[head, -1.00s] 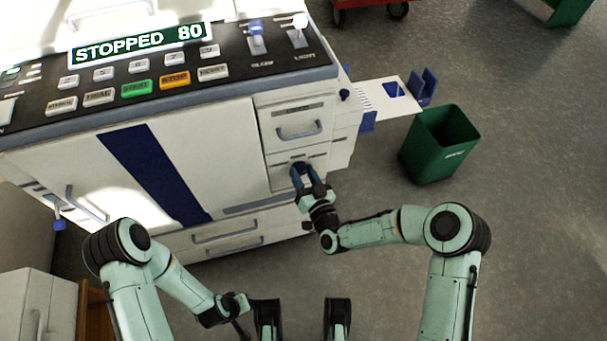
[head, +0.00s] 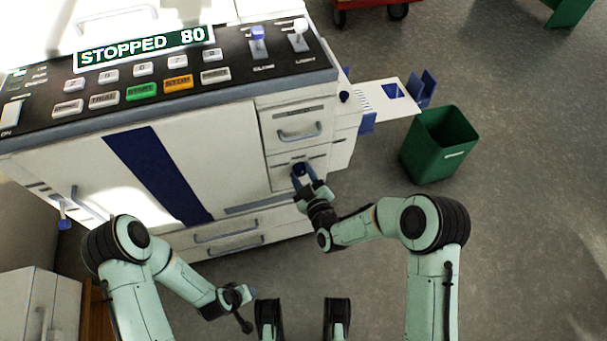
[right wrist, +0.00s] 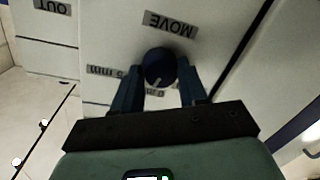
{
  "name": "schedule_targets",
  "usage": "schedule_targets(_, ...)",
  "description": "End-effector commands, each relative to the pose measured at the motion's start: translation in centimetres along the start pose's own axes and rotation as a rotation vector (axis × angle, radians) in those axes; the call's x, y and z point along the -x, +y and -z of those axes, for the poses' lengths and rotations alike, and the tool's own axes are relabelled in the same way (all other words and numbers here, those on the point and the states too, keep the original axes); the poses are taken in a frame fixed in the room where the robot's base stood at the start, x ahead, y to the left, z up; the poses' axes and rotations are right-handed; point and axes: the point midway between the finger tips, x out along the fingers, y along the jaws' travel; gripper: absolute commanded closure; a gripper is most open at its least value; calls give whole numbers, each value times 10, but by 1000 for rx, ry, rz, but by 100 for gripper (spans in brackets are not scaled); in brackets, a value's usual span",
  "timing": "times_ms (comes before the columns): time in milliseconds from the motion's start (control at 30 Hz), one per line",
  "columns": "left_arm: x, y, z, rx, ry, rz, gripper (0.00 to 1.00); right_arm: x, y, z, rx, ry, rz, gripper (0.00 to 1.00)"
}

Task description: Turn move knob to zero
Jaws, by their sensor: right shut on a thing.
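The dark blue round MOVE knob (right wrist: 158,66) shows in the right wrist view under an upside-down MOVE label (right wrist: 171,24). Its white pointer line slants down and left in that view. A 5 mm label (right wrist: 103,71) is beside it; another scale label below it is partly hidden. In the head view the knob (head: 299,170) is on the front of the white machine. My right gripper (right wrist: 160,80) is shut on the knob, one blue finger on each side. My left gripper (head: 247,297) hangs low, away from the machine; its jaws are too small to read.
The machine's display (head: 145,47) reads STOPPED 80. A drawer handle (head: 300,132) is above the knob. A paper tray (head: 390,96) juts out on the right, near a green bin (head: 438,145). The grey floor in front is mostly clear.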

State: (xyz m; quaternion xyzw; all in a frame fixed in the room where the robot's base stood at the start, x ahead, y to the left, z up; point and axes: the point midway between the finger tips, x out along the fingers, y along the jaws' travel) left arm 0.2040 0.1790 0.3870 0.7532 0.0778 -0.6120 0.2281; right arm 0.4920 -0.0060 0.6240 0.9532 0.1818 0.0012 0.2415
Motion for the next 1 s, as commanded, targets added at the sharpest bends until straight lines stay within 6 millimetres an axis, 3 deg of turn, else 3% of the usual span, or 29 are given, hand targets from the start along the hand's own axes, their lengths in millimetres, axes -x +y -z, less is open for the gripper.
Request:
schedule_targets(400,6,6,8,-6,25,-11,57,0,-2,1,245,-31,-6,88)
schedule_targets(1000,6,7,9,-7,29,-13,57,0,-2,0,301,-40,-8,88)
